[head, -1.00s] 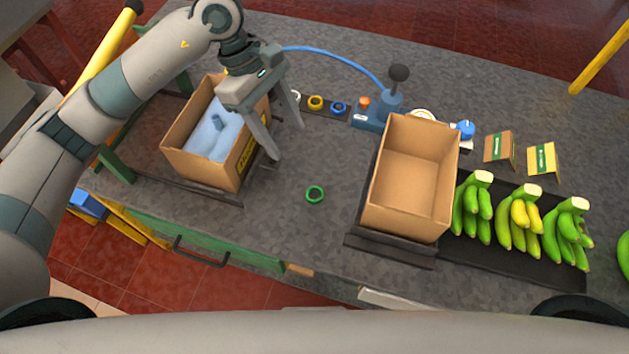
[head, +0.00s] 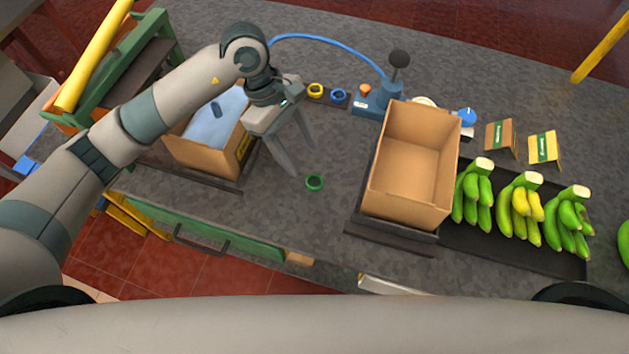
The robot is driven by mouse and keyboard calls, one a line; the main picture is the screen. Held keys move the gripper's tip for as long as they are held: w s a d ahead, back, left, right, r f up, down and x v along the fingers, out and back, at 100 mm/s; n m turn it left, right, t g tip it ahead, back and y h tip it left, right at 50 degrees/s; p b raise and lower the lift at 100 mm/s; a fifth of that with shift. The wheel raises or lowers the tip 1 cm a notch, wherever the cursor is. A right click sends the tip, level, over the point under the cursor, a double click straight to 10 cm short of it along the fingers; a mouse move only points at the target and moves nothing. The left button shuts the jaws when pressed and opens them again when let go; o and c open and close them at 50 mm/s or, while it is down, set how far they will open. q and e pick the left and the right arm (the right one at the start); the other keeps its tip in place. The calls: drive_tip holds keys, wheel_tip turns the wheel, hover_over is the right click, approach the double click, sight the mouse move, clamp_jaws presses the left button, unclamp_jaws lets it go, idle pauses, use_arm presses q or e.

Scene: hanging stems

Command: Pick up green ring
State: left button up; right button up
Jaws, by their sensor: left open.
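The green ring (head: 314,183) lies flat on the grey worktop in the head view, between the two cardboard boxes. My left gripper (head: 304,160) is open and empty, with its fingers pointing down toward the ring. Its fingertips are just behind and left of the ring in the picture, apart from it. I cannot tell their exact height above the worktop. My right gripper is not in view.
An empty cardboard box (head: 448,210) stands right of the ring. Another box (head: 205,160) with blue lining is at left, partly behind my arm. Yellow (head: 316,90) and blue (head: 338,97) rings lie behind. Banana bunches (head: 474,195) are at right.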

use_arm(q)
drive_tip(key=shift+x, duration=1.55)
drive_tip(key=shift+f, duration=0.1)
drive_tip(key=shift+w+a+f+b+x, duration=0.1)
drive_tip(key=shift+a+b+x, duration=0.05)
drive_tip(key=shift+x, duration=0.7)
drive_tip(key=shift+w+a+f+b+x, duration=0.1)
drive_tip(key=shift+x, duration=0.75)
drive_tip(key=shift+w+a+b+x, duration=0.1)
drive_tip(key=shift+a+b+x, duration=0.05)
drive_tip(key=shift+x, duration=0.7)
drive_tip(key=c, duration=1.3)
